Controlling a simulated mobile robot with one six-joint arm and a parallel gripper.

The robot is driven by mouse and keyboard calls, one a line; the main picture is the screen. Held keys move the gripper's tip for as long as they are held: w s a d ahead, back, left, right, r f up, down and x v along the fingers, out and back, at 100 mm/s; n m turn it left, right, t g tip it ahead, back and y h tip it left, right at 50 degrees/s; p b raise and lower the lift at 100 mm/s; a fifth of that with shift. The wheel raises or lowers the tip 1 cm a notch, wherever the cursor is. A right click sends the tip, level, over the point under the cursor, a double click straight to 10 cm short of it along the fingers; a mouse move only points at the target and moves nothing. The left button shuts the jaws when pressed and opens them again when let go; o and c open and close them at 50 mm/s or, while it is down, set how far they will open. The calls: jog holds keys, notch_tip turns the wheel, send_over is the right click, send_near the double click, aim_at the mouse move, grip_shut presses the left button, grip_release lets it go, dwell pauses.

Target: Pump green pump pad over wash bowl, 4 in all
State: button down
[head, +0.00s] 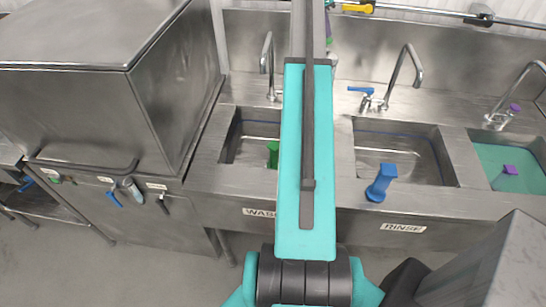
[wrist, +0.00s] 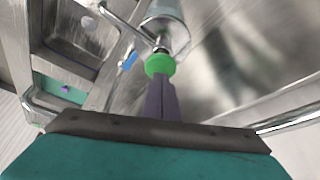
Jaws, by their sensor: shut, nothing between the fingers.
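The green pump pad (wrist: 160,65) is a round green disc on a metal neck above a cylindrical dispenser (wrist: 167,25) in the wrist view. In the head view a small bit of the green pad (head: 329,42) shows just right of my arm. My gripper (wrist: 159,80) is shut and empty, its purple fingers pointing at the pad with the tips at or very near it. I cannot tell whether they touch. The wash bowl (head: 231,137) is the left sink basin, partly hidden by my arm, with a green handle (head: 273,150) in it.
The rinse bowl (head: 440,160) with a blue handle (head: 381,183) lies right of my arm. Further right is a bowl of teal liquid (head: 510,160). Curved taps (head: 405,65) stand behind the bowls. A large steel machine (head: 90,100) stands at the left.

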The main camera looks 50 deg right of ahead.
jog(key=shift+f+b, duration=0.55)
jog(key=shift+f, duration=0.95)
jog(key=shift+r, duration=0.1)
jog(key=shift+r+p, duration=0.7)
jog(key=shift+r, duration=0.8)
